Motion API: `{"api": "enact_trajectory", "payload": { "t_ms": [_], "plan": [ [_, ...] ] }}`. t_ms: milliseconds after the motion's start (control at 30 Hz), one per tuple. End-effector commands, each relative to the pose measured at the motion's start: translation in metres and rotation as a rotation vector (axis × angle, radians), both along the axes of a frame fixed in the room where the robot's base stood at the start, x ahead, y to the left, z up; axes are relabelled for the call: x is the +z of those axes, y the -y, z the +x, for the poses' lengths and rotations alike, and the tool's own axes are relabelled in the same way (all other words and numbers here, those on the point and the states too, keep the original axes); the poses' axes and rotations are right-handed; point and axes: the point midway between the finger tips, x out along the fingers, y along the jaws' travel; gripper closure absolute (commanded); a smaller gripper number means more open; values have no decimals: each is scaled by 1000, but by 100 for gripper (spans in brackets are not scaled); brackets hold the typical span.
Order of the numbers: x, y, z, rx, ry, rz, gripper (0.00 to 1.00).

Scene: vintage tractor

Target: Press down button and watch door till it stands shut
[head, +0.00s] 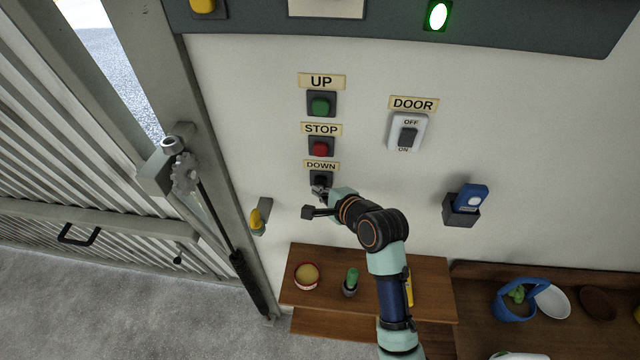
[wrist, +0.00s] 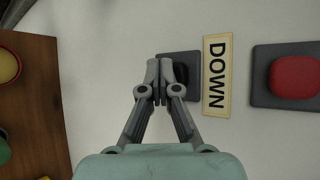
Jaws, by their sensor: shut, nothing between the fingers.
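The DOWN button (head: 320,178) is a black button on a dark plate, the lowest of three on the wall. It also shows in the wrist view (wrist: 182,72), beside its DOWN label (wrist: 216,75). My gripper (head: 318,190) is shut and empty, with its fingertips (wrist: 160,78) at the button and covering part of it. I cannot tell whether they touch or press it. The corrugated door (head: 80,170) stands at the left. Bright ground outside shows through a gap (head: 125,80) beside the upper part of the door, so it does not look fully shut.
The red STOP button (head: 320,149) and green UP button (head: 320,106) are above. A DOOR switch (head: 408,136) is to the right. A lit green lamp (head: 438,15) is at the top. A wooden shelf (head: 430,310) with a jar and small items lies below my arm.

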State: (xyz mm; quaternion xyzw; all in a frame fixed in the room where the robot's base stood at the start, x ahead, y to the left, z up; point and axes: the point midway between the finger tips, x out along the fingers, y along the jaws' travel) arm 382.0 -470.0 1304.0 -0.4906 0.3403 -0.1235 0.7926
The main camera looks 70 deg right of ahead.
Motion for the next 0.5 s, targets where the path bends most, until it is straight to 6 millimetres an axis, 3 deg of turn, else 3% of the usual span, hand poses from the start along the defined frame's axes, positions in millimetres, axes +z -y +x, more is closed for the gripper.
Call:
{"api": "enact_trajectory", "payload": {
  "t_ms": [233,500],
  "plan": [
    [2,-13,-4,-1,-1,1,100],
    [1,-14,-4,0,0,0,100]
  ]
}}
